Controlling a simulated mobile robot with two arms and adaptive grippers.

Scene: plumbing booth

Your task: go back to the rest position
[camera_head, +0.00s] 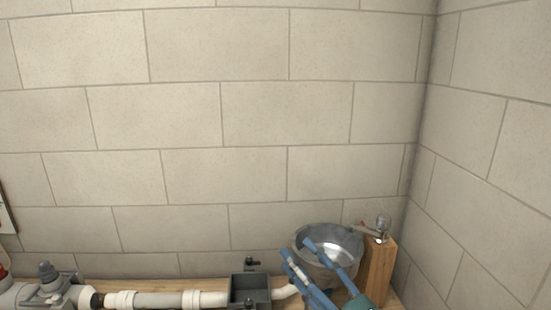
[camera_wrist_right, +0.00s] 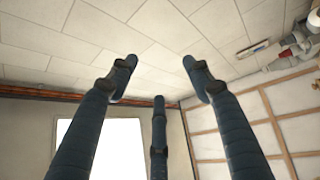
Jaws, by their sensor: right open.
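My right gripper (camera_head: 299,250) comes up from the bottom edge of the head view, its blue fingers spread in front of the grey metal bucket (camera_head: 335,240). The wrist view shows the same gripper (camera_wrist_right: 159,65) with its dark blue fingers apart and nothing between them. Whether the fingers touch the bucket cannot be told from the head view. My left gripper is in neither view.
A wooden post (camera_head: 381,270) with a small tap (camera_head: 382,225) stands right of the bucket. A white pipe (camera_head: 165,299) runs left along the wooden bench, with a dark grey bracket (camera_head: 250,287) on it. A tiled wall (camera_head: 220,120) stands behind.

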